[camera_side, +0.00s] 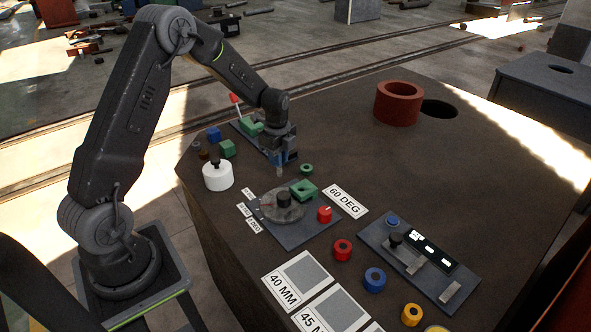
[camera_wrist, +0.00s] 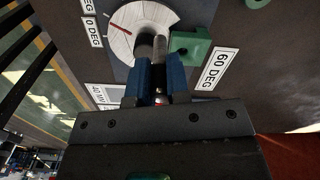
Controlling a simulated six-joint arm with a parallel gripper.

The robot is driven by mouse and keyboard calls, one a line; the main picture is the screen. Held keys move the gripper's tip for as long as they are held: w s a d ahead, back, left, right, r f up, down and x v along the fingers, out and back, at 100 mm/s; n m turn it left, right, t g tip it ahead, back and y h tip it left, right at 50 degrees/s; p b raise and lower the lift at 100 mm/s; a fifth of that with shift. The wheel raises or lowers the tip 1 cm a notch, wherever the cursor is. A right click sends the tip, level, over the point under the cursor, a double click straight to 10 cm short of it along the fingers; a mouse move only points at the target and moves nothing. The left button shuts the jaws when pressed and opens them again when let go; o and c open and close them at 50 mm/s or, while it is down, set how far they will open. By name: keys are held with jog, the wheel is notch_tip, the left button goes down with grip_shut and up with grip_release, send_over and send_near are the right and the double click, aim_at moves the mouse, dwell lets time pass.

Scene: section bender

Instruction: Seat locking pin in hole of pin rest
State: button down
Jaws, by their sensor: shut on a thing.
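My gripper (camera_side: 277,160) has blue fingers and is shut on a slim grey pin (camera_side: 280,171), which points down above the table, behind the round dial. In the wrist view the fingers (camera_wrist: 162,88) close around the grey pin (camera_wrist: 160,48), with part of it hidden between them. The dial (camera_side: 283,208) has a dark centre post (camera_side: 283,199). A green block with a hole (camera_side: 304,190) sits at the dial's right edge and also shows in the wrist view (camera_wrist: 188,48). No part is labelled as the pin rest, so I cannot tell which it is.
A white cylinder with a black knob (camera_side: 217,176) stands left of my gripper. A small red cylinder (camera_side: 324,214) and several coloured rings lie in front. A control panel (camera_side: 420,258) is at right. A large red ring (camera_side: 398,104) stands behind; the table between is mostly clear.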

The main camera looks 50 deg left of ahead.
jog(key=s+a+r, duration=0.3)
jog(key=w+a, duration=0.8)
jog(key=a, duration=0.1)
jog(key=shift+w+d+f, duration=1.2)
jog(key=shift+w+f, duration=0.3)
jog(key=shift+f, duration=0.4)
jog(key=shift+w+d+f, duration=1.25)
jog(key=shift+w+f, duration=0.25)
jog(key=shift+f, duration=0.35)
jog(key=shift+w+d+f, duration=1.2)
jog(key=shift+w+f, duration=0.3)
jog(key=shift+f, duration=0.4)
jog(key=shift+f, duration=0.15)
jog(key=c, duration=1.1)
grip_release()
